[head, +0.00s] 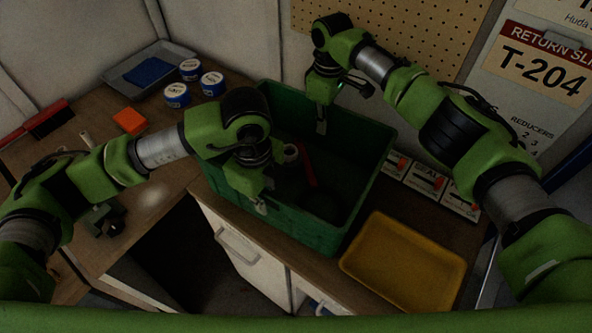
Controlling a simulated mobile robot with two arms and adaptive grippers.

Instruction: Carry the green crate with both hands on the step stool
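The green crate (318,236) stands on the wooden counter, with a red thing (307,166), a pale ring-like thing (290,153) and dark shapes inside. My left gripper (260,206) is at the crate's near left wall, fingers pointing down by the rim. My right gripper (321,127) is at the crate's far wall, fingers pointing down at the rim. The dim light and the angle hide whether either gripper is closed on a wall. I cannot make out a step stool in this view.
A yellow tray (404,262) lies right of the crate, near several labelled boxes (425,180). Several round tins (177,95), a grey tray (122,77) and an orange block (129,121) are at the left. A pegboard wall (425,38) rises behind. White drawers (243,250) are below the counter.

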